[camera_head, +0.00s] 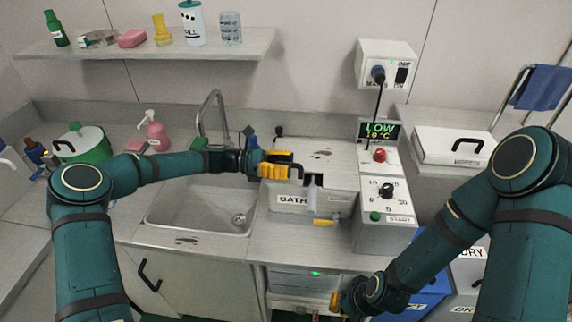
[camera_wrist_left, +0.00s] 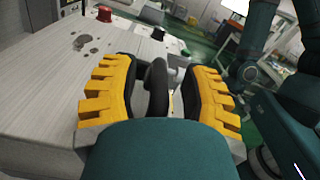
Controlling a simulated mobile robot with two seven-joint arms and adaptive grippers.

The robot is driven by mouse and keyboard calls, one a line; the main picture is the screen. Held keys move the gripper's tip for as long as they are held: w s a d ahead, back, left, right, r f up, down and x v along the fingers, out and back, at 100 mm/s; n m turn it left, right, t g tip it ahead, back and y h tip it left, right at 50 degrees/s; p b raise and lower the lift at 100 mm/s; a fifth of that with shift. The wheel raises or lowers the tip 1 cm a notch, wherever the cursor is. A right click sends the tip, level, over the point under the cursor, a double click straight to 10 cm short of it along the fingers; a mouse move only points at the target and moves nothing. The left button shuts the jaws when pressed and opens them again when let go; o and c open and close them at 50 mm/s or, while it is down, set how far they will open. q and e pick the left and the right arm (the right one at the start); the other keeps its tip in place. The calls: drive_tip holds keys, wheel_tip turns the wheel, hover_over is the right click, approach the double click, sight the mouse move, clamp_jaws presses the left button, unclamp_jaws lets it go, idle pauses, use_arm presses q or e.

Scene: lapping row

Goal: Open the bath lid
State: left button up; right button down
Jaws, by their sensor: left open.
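The bath, labelled BATH (camera_head: 291,199), stands right of the sink. Its flat grey lid (camera_head: 335,160) looks shut and has dark stains; it also shows in the wrist view (camera_wrist_left: 50,65). A black upright handle (camera_head: 313,180) stands at the front of the lid. My left gripper (camera_head: 290,170) is open with yellow fingers at the lid's front. In the wrist view the handle (camera_wrist_left: 157,88) stands between the two fingers, with gaps visible on both sides. My right gripper (camera_head: 336,302) is low at the front, its fingers mostly hidden.
A control box (camera_head: 385,215) with a dial and green START button stands right of the bath. A display (camera_head: 378,131) reads LOW. A sink (camera_head: 200,207) with a tap is to the left. A white case (camera_head: 460,145) with a black handle is at right.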

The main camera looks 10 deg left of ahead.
use_arm(q)
clamp_jaws()
drive_tip(key=shift+r, duration=0.1)
drive_tip(key=shift+w+r+n+p, duration=0.15)
drive_tip(key=shift+r+n+p, duration=0.25)
drive_tip(key=shift+p, duration=0.35)
drive_tip(key=r+p, duration=0.1)
drive_tip(key=w+r+n+p, duration=0.1)
drive_tip(key=p, duration=0.1)
drive_tip(key=r+n+p, duration=0.1)
drive_tip(key=shift+w+r+p, duration=0.25)
drive_tip(key=shift+r+p, duration=0.05)
drive_tip(key=shift+r, duration=0.1)
drive_tip(key=w+r+n+p, duration=0.3)
drive_tip(key=w+r, duration=0.1)
drive_tip(key=shift+w+r, duration=0.15)
drive_tip(key=shift+w, duration=0.05)
